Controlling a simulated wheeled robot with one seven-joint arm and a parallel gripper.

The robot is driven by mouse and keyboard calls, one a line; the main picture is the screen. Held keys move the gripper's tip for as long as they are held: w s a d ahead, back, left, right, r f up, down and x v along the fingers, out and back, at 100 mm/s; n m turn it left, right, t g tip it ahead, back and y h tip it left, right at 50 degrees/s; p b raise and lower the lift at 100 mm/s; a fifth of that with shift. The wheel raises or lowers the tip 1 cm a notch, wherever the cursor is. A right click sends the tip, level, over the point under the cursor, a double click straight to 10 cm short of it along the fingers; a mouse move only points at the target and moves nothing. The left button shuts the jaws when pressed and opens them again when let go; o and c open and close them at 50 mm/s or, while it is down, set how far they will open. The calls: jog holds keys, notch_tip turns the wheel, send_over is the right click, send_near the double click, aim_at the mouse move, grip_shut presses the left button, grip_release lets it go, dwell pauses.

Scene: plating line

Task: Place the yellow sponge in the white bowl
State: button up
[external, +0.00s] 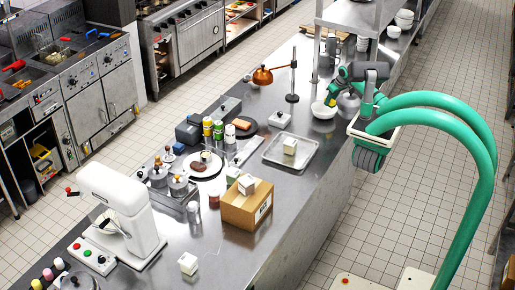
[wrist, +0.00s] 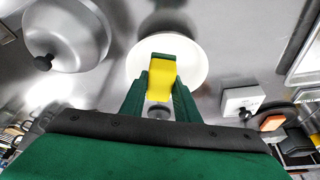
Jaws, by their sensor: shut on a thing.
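The yellow sponge (wrist: 162,72) is between the green fingers of my gripper (wrist: 161,75) in the wrist view. My gripper is shut on it. The white bowl (wrist: 198,62) lies behind the sponge in the wrist view, and the sponge and fingers cover part of it. In the external view my gripper (external: 332,92) is just above the white bowl (external: 322,111) on the steel counter. The sponge is too small to make out there. I cannot tell whether the sponge touches the bowl.
A white box (wrist: 241,101) lies to the right. A metal tray (external: 268,157) and a copper lamp (external: 263,76) are on the counter (external: 225,255) in the external view.

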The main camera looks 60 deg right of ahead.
aim_at(324, 108)
jog(key=shift+f, duration=0.95)
jog(key=shift+f, duration=0.6)
jog(key=o, duration=1)
jog(key=v, duration=1.3)
jog(key=shift+r, duration=0.15)
jog(key=shift+d, duration=0.1)
